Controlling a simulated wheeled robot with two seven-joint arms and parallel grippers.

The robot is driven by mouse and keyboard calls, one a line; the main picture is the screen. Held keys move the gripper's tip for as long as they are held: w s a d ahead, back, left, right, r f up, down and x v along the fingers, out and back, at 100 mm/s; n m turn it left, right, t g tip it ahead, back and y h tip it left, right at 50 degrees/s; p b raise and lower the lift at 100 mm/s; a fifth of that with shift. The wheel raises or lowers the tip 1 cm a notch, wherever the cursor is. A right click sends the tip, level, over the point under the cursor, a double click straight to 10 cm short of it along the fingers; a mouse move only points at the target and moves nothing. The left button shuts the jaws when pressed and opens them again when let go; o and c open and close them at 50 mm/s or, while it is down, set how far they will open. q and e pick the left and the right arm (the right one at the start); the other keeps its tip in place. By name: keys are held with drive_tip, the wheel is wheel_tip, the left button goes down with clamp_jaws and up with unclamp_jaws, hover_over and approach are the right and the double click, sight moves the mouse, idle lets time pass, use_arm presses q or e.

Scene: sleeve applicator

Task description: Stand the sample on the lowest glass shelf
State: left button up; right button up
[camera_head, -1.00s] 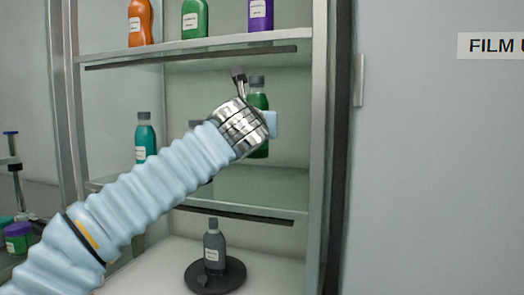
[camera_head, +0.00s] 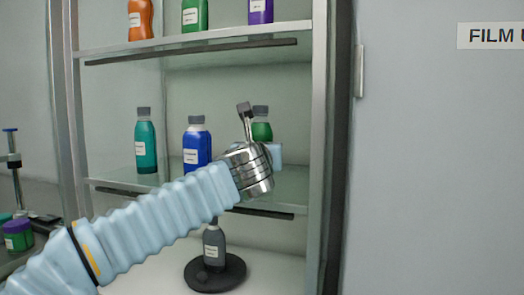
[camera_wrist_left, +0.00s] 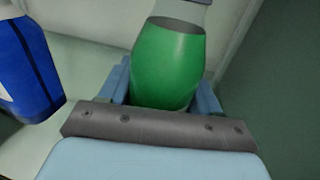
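A green bottle (camera_head: 261,131) with a dark grey cap, the likely sample, is upright at the right of the lower glass shelf (camera_head: 290,185). My left gripper (camera_head: 268,153) is around it. In the left wrist view the light-blue fingers of my left gripper (camera_wrist_left: 166,88) press both sides of the green bottle (camera_wrist_left: 168,62). The bottle's base is hidden behind my wrist, so I cannot tell whether it touches the glass. My right gripper is in neither view.
A blue bottle (camera_head: 197,146) stands just left of the held bottle, and a teal bottle (camera_head: 146,147) farther left. A grey bottle (camera_head: 214,248) stands on a black round base (camera_head: 232,275) below. A metal cabinet post (camera_head: 320,120) is close on the right.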

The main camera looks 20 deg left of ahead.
use_arm(q)
drive_tip(key=o, duration=0.3)
drive_tip(key=shift+o, duration=0.2)
drive_tip(key=shift+r, duration=0.1)
drive_tip(key=s+d+b, duration=0.2)
drive_tip(key=s, duration=1)
